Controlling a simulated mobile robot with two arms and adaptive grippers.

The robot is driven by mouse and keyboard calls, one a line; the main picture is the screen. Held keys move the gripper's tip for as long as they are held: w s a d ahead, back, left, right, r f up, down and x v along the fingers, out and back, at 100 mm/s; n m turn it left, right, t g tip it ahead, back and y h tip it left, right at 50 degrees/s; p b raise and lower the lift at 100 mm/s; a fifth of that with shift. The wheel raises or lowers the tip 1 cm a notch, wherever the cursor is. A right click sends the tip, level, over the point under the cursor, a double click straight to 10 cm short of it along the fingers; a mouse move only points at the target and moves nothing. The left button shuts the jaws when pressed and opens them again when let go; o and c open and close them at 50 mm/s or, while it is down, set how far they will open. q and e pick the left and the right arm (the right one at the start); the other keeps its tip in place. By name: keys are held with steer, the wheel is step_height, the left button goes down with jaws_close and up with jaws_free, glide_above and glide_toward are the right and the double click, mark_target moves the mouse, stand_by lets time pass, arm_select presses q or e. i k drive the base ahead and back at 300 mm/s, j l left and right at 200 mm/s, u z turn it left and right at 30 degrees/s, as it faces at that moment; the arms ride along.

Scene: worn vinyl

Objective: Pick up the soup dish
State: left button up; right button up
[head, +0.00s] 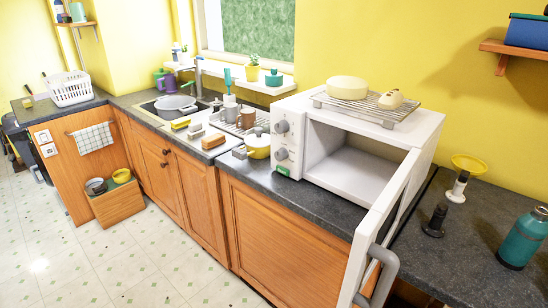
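No dish here is clearly marked as the soup dish. A cream rounded dish (347,87) sits on a wire rack (352,105) on top of the white microwave. I cannot tell which of these is the soup dish. Neither of my grippers shows in the head view.
The microwave (350,165) stands open and empty, its door (378,232) swung out past the counter's front edge. A teal bottle (523,238) and a black pepper mill (436,220) stand at the right. A low wooden box (116,202) is on the floor. The tiled floor is otherwise open.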

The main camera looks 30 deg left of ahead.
mark_target(259, 153)
steer(key=i+j+u, duration=0.1)
steer(key=j, duration=0.3)
steer(key=i+j+u, duration=0.1)
steer(key=j, duration=0.25)
steer(key=i+j+u, duration=0.1)
steer(key=j, duration=0.3)
steer(key=i+j+u, duration=0.1)
steer(key=j, duration=0.25)
steer(key=i, duration=0.1)
